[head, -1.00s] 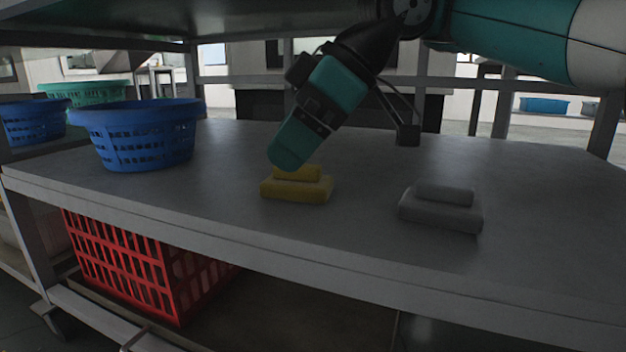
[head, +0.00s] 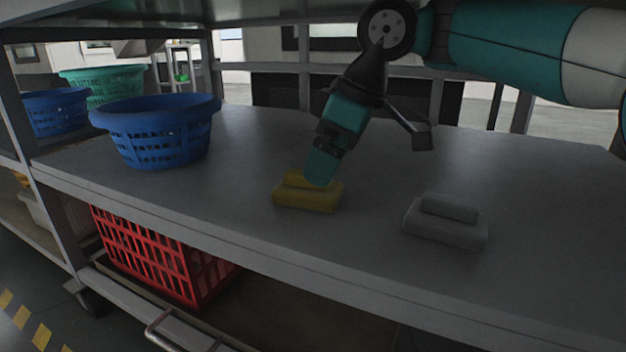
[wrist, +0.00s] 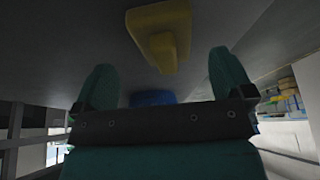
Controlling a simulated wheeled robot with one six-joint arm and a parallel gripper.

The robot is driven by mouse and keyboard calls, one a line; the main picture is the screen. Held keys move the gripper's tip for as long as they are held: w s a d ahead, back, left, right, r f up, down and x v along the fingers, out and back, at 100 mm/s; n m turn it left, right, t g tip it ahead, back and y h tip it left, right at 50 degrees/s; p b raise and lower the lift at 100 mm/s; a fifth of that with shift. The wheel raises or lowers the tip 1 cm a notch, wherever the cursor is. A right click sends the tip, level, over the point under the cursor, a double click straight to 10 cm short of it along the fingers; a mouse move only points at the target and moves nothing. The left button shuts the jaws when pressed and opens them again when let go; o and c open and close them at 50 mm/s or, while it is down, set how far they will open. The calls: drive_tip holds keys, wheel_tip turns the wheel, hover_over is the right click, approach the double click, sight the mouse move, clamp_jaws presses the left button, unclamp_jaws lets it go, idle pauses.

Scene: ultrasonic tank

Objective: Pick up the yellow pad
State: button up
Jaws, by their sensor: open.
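The yellow pad (head: 307,197) lies on the grey shelf, a wide block with a narrower raised part on top. My gripper (head: 322,175) points down at it, with its fingertips close to the raised part and covering a little of it in the head view. In the wrist view the yellow pad (wrist: 160,30) shows ahead of and between the two spread fingers of my gripper (wrist: 163,75). The gripper is open and empty. Whether a fingertip touches the pad I cannot tell.
A grey pad (head: 446,221) of the same shape lies to the right on the shelf (head: 240,215). A blue basket (head: 155,135) stands at the left. A red crate (head: 160,255) sits on the level below. Shelf posts stand behind, and an upper shelf hangs overhead.

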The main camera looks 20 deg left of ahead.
sight(308, 187)
drive_tip(key=a+f+b, duration=0.1)
drive_tip(key=s+a+f+b, duration=0.1)
drive_tip(key=shift+a+f+b, duration=0.3)
drive_tip(key=shift+b, duration=0.1)
drive_tip(key=shift+w+f, duration=0.1)
drive_tip(key=shift+f, duration=0.3)
drive_tip(key=shift+d+f+b, duration=0.1)
drive_tip(key=shift+f+b, duration=0.05)
drive_tip(key=shift+b, duration=0.15)
drive_tip(key=c, duration=1)
